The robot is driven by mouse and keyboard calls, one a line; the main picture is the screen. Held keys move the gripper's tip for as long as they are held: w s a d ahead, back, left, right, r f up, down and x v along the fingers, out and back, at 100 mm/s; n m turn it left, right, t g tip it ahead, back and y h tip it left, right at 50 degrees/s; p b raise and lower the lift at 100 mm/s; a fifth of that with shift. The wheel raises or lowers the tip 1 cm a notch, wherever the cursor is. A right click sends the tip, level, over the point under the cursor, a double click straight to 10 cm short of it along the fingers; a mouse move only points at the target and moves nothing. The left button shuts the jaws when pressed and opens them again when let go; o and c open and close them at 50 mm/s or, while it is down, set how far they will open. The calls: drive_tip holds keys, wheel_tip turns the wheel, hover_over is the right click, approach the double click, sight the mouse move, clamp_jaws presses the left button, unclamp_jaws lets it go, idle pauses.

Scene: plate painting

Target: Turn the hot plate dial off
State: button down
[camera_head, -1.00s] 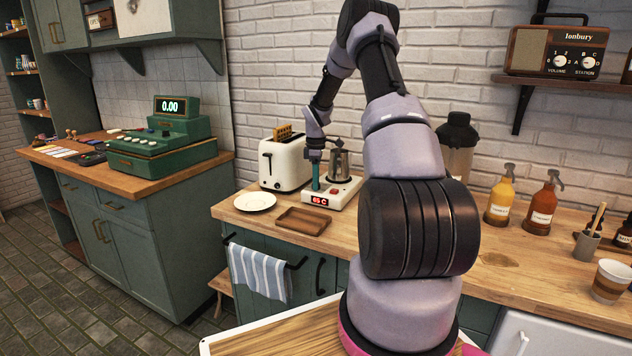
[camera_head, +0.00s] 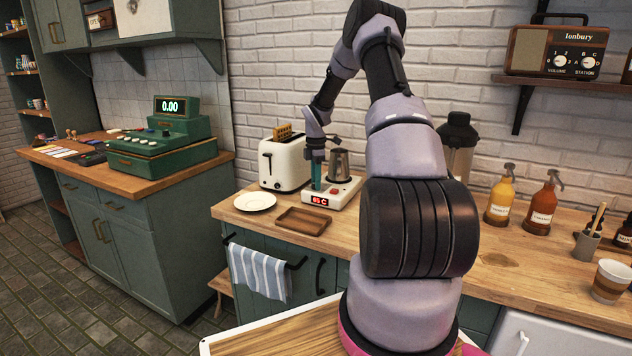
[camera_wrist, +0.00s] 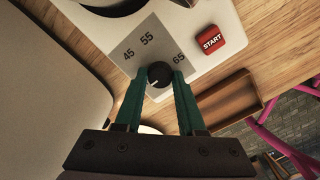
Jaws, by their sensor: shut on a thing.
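The white hot plate (camera_head: 346,191) stands on the wooden counter with a lit red display (camera_head: 320,201), which seems to read 65 C. Its black dial (camera_wrist: 159,73) shows in the wrist view, on a grey panel marked 45, 55 and 65. A short white mark on the dial points toward the lower left of that view, away from the numbers. My gripper (camera_wrist: 159,82) is shut on the dial, one teal finger at each side. In the head view my gripper (camera_head: 317,176) points down at the hot plate and hides the dial.
A metal jug (camera_head: 340,166) stands on the hot plate right beside my gripper. A white toaster (camera_head: 283,164) is close on the left. A red START button (camera_wrist: 211,40) sits near the dial. A white plate (camera_head: 255,202) and a brown tray (camera_head: 303,221) lie in front.

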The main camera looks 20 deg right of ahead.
drive_tip(key=c, duration=0.5)
unclamp_jaws()
drive_tip(key=shift+r, duration=0.1)
wheel_tip(320, 180, up, 11)
drive_tip(key=shift+f, duration=0.2)
